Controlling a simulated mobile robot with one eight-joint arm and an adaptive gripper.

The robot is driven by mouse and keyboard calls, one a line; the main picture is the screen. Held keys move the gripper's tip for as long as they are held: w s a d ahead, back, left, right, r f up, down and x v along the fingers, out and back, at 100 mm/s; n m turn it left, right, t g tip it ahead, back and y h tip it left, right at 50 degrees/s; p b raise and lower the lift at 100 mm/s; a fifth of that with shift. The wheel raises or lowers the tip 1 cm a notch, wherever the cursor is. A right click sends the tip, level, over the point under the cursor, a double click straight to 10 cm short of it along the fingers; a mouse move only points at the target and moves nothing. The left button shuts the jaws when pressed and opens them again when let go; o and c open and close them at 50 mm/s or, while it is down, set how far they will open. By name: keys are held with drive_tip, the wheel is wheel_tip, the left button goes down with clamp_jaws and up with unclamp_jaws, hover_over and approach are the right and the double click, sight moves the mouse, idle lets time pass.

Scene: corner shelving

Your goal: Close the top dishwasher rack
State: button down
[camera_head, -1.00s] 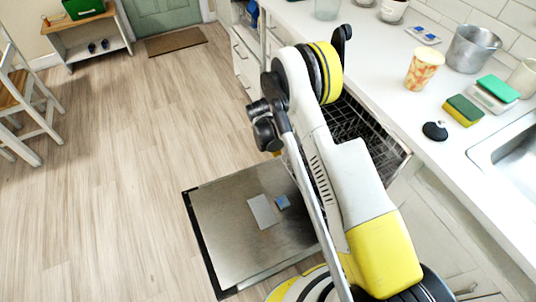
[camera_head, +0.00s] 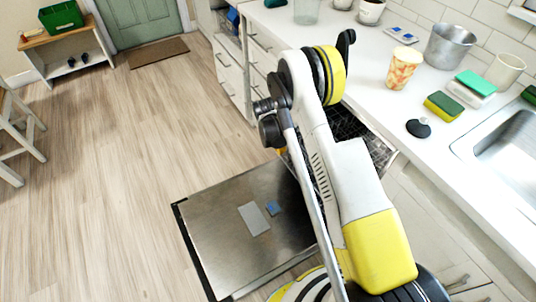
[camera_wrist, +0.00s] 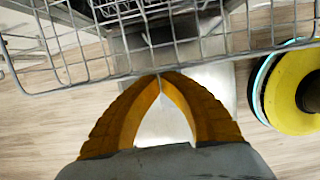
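The open dishwasher door (camera_head: 205,235) lies flat and low in the head view, with a pale rectangle and a small blue patch on it. The wire rack (camera_head: 345,122) shows behind my arm, under the counter edge, and is largely hidden. In the wrist view the grey wire rack (camera_wrist: 100,80) spans the top of the picture. My gripper (camera_wrist: 159,77) has orange fingers with their tips together, at the rack's near rail in the picture. I cannot tell whether they touch the wire. The fingers hold nothing visible.
The white counter (camera_head: 365,75) carries a patterned cup (camera_head: 403,68), a metal pot (camera_head: 449,46), sponges (camera_head: 443,106) and a sink (camera_head: 505,145). Drawers (camera_head: 232,75) stand beyond the dishwasher. The wooden floor (camera_head: 110,170) on the left is open, with a chair at the far left edge.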

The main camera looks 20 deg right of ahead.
drive_tip(key=w+d, duration=0.1)
drive_tip(key=d, duration=0.3)
drive_tip(key=w+d, duration=0.1)
drive_tip(key=d, duration=0.4)
drive_tip(key=w+d, duration=0.2)
drive_tip(key=d, duration=0.3)
drive_tip(key=shift+d, duration=0.25)
drive_tip(key=shift+a, duration=0.35)
drive_tip(key=a, duration=0.3)
drive_tip(key=shift+s, duration=0.35)
drive_tip(key=p+v, duration=0.4)
drive_tip(key=v, duration=0.6)
drive_tip(key=h+b, duration=0.1)
drive_tip(key=b, duration=0.1)
hover_over(300, 149)
drive_tip(key=s, duration=0.3)
drive_tip(key=f, duration=0.6)
drive_tip(key=a+f, duration=0.1)
drive_tip(key=f, duration=0.2)
drive_tip(key=shift+w+f, duration=0.15)
drive_tip(key=shift+f, duration=0.1)
drive_tip(key=d+b, duration=0.1)
drive_tip(key=d, duration=0.2)
drive_tip(key=shift+w+d+b, duration=0.15)
drive_tip(key=shift+w+b, duration=0.25)
drive_tip(key=shift+w+d, duration=0.15)
drive_tip(key=shift+d, duration=0.25)
